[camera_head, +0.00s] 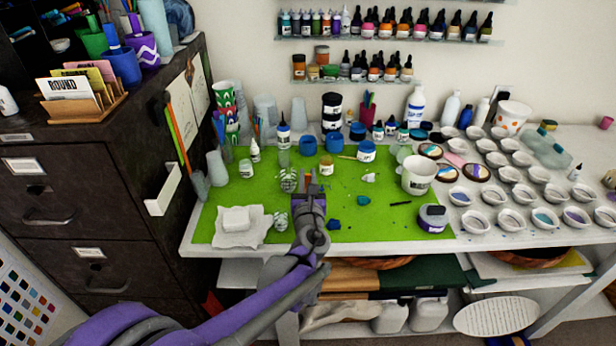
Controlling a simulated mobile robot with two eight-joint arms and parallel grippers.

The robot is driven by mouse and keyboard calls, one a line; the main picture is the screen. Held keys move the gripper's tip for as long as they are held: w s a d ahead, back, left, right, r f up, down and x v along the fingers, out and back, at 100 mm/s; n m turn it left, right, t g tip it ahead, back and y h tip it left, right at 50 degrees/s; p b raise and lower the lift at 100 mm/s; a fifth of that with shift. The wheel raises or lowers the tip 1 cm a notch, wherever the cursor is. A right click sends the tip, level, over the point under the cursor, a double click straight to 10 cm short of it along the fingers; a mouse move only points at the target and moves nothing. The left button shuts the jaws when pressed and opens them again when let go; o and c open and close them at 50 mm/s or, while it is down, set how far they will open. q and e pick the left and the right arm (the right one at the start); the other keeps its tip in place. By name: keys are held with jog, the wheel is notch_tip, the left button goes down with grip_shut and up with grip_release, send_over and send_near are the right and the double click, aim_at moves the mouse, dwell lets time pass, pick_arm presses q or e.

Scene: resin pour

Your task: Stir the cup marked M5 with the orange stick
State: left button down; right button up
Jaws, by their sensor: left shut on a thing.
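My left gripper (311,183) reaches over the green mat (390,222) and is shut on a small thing. A little reddish-brown shows at its tips, too small for me to tell whether it is the orange stick. A short orange-tan stick (347,157) lies to the right, beside a blue-topped jar (366,151). A larger white cup (418,175) stands at the right. I cannot read an M5 mark on any cup. My right gripper is not in view.
A white cloth with a block (236,219) lies at the mat's front left. A grey jar (433,218) stands at its front right. Bottles and blue tubs (333,142) crowd the back. White moulds (509,219) fill the right. A dark cabinet (95,200) stands left.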

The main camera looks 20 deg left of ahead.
pick_arm(q)
jog(key=shift+r+p, duration=1.75)
jog(key=shift+r, duration=1.3)
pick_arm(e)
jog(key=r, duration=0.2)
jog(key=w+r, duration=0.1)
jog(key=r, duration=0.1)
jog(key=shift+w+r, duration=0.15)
pick_arm(q)
notch_tip(320, 180, up, 5)
jog(key=shift+f+p, duration=0.1)
jog(key=shift+p, duration=1.05)
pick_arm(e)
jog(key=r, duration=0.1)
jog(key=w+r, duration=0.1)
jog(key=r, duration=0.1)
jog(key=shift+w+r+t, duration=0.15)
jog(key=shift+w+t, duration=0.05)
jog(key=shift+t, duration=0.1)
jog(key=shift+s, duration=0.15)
